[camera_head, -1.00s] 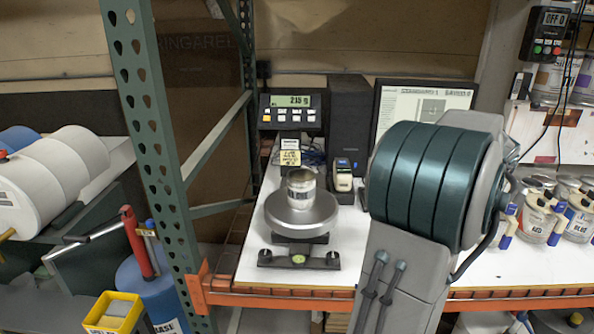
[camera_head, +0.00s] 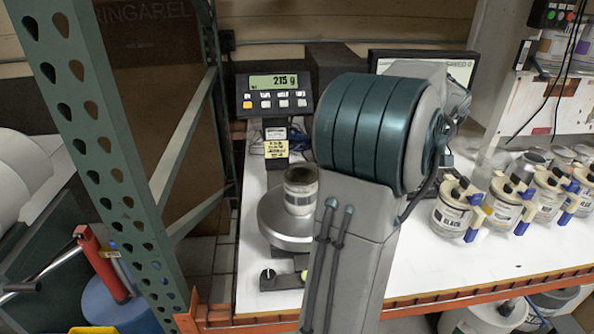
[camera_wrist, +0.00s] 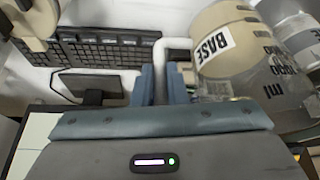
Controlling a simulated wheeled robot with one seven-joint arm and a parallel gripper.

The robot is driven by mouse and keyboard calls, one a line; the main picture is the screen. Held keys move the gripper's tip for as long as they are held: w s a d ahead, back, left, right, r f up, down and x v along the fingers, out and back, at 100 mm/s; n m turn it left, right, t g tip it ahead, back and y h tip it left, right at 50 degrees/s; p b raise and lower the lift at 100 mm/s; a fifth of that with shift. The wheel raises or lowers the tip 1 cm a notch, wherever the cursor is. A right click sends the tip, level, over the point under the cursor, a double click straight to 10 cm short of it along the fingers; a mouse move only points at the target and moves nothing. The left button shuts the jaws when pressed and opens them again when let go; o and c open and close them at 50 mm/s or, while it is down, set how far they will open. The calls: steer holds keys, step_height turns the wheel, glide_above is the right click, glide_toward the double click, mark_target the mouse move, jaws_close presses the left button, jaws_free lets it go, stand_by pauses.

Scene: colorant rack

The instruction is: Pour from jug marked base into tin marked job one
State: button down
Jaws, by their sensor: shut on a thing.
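My gripper (camera_wrist: 161,84) shows in the wrist view, its blue fingers shut on the pale handle (camera_wrist: 173,48) of the jug marked BASE (camera_wrist: 245,52). The jug has a cream upper part and a clear, graduated lower part, and looks tilted in this view. In the head view my arm hides the gripper and jug. A metal tin (camera_head: 300,192) with a pale band stands upright on the round pan of the scale (camera_head: 272,222); its marking is too small to read. The scale display (camera_head: 274,82) reads 215 g. I cannot see anything flowing.
Several labelled colorant cans (camera_head: 452,208), one marked BLACK, stand on the right of the white bench. A green perforated rack post (camera_head: 98,130) stands at left, with an orange beam (camera_head: 440,302) along the bench front. A keyboard (camera_wrist: 95,50) shows behind my fingers.

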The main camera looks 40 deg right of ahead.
steer(key=shift+s+r, duration=0.1)
steer(key=shift+s, duration=0.05)
steer(key=w+a+r+g+h, duration=0.1)
steer(key=a+r+n+h+b, duration=0.1)
steer(key=a+r+h, duration=0.1)
steer(key=w+a+r+g+h, duration=0.1)
steer(key=r+h, duration=0.1)
steer(key=shift+w+a+g, duration=0.25)
steer(key=shift+w+g, duration=0.05)
steer(key=w+a+r+n+g+h+b, duration=0.1)
steer(key=a+r+h+b, duration=0.2)
steer(key=r, duration=0.2)
steer(key=shift+w+b, duration=0.35)
steer(key=shift+b, duration=0.05)
stand_by(0.4)
steer(key=shift+w+a+r+g+h+b, duration=0.25)
steer(key=shift+a+h+b, duration=0.1)
steer(key=shift+b, duration=0.25)
steer(key=shift+w+a+r+g+h+b, duration=0.15)
steer(key=shift+a+g+h+b, duration=0.15)
steer(key=shift+b, duration=0.3)
stand_by(1.6)
steer(key=shift+w+a+r+n+h+b, duration=0.25)
steer(key=shift+a+r+n+h+b, duration=0.1)
steer(key=shift+a+r+h, duration=0.15)
stand_by(2.5)
